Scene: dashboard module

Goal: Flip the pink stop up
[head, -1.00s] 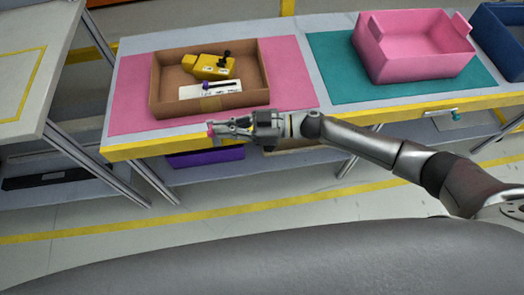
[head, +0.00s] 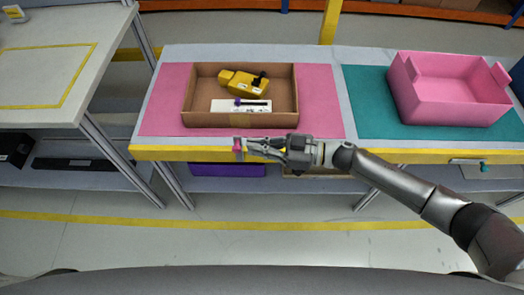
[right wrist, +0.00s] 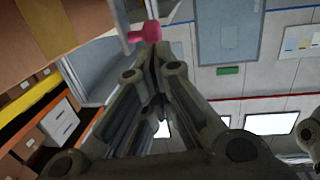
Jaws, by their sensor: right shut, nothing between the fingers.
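The small pink stop (head: 237,146) is at the yellow front edge of the table, below the cardboard box. In the right wrist view the pink stop (right wrist: 148,32) shows just beyond my fingertips, with a knob-like end. I cannot tell whether it is up or down. My right gripper (head: 250,149) reaches in from the right along the front edge, its fingers pointing left. In the right wrist view the right gripper (right wrist: 155,50) is shut and empty, its tips close to or touching the stop. My left gripper is not in view.
A cardboard box (head: 197,120) on the pink mat (head: 322,120) holds a yellow device (head: 243,83) and a white panel with a slider (head: 233,106). A pink bin (head: 450,105) stands on the teal mat (head: 372,112). A purple bin (head: 225,169) is below the table.

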